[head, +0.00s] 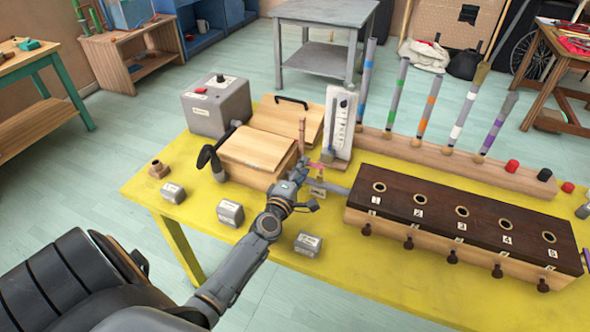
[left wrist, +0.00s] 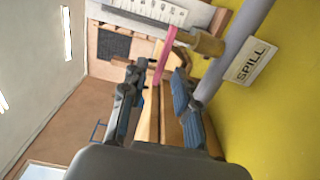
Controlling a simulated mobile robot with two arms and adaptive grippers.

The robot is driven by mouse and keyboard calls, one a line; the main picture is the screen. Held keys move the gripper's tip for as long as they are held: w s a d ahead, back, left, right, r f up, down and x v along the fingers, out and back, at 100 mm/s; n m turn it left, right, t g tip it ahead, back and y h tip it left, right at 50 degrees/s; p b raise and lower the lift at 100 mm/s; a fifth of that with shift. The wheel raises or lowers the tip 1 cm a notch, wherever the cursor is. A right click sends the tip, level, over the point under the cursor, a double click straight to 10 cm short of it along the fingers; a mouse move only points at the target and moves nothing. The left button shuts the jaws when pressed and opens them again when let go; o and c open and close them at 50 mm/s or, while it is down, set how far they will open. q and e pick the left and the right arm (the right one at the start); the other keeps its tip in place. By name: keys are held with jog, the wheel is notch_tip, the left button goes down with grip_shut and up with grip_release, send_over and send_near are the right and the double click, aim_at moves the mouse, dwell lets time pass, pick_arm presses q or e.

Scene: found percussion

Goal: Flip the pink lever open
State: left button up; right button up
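The pink lever (head: 316,165) is small in the head view, beside the brass-coloured valve body at the foot of the white gauge panel. In the left wrist view the pink lever (left wrist: 164,52) is a thin bar extending from the valve (left wrist: 208,43) towards the gripper. My left gripper (head: 308,188) reaches in from the left, close to the lever. In the left wrist view its two fingers (left wrist: 159,72) are apart, and the lever's free end shows in the gap between them. I cannot tell whether either finger touches it. My right gripper is out of view.
A grey pipe (left wrist: 233,45) with a SPILL label (left wrist: 252,62) runs close beside the fingers. A dark-topped numbered box (head: 460,215) stands right of the gripper. A wooden bellows-like box (head: 258,150) stands behind it. Small grey blocks (head: 230,212) lie along the yellow table's (head: 290,258) front.

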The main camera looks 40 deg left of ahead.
pick_arm(q)
jog(key=v, duration=1.1)
jog(key=shift+s+d, duration=0.1)
jog(key=shift+s, duration=0.05)
